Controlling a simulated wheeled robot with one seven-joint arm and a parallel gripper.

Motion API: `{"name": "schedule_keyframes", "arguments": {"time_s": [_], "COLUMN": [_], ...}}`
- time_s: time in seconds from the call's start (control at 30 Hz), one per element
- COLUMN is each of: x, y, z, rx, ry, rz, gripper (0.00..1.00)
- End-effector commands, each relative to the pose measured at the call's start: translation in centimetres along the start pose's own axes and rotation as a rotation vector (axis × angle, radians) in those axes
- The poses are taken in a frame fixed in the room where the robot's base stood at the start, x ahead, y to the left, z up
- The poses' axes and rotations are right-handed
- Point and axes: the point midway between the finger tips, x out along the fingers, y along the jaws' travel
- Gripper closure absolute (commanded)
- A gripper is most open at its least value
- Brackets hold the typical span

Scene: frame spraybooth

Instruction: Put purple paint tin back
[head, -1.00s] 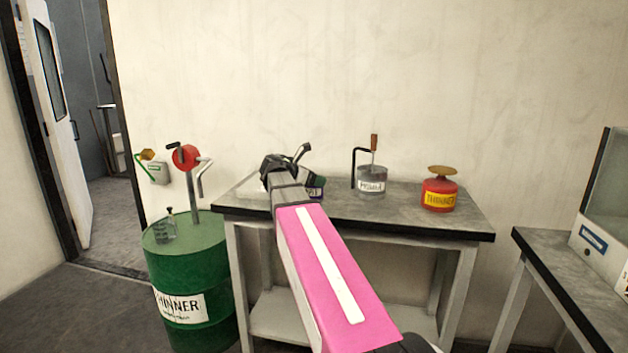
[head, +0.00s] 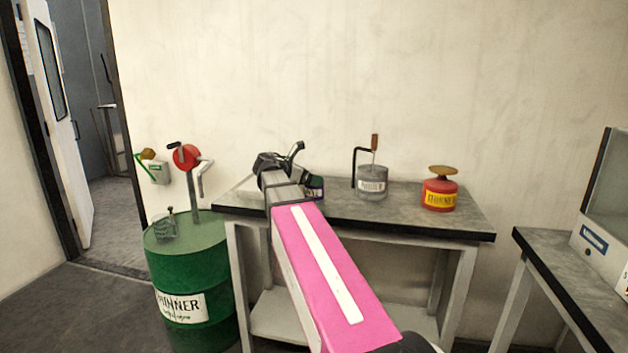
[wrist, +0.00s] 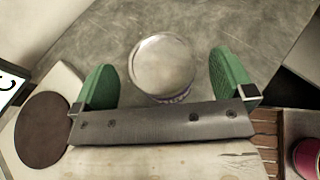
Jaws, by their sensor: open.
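A round tin (wrist: 162,65) with a shiny silver lid stands on the grey bench top (head: 420,222), seen from above in the wrist view. A thin strip of its side looks purplish. My gripper (wrist: 164,82) is open, with one green finger on each side of the tin and a gap showing on both sides. In the head view my gripper (head: 313,183) is over the left part of the bench, and my arm hides most of the tin there.
A grey pot with a handle (head: 372,184) and a red thinner can (head: 440,193) stand right of my gripper on the bench. A green thinner drum (head: 190,265) stands at the left. Another bench (head: 570,275) is at the right. In the wrist view a brown disc (wrist: 45,135) lies left.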

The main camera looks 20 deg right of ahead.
Motion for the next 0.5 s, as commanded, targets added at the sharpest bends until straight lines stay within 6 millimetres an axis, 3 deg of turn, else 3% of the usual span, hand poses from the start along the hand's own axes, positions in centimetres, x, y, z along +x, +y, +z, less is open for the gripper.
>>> {"name": "schedule_keyframes", "arguments": {"time_s": [0.2,0.5], "x": [-4.6,-8.7], "y": [0.0,0.0], "z": [0.0,0.0], "rx": [0.0,0.0], "ry": [-0.001,-0.001], "rz": [0.003,0.001], "gripper": [0.0,0.0]}}
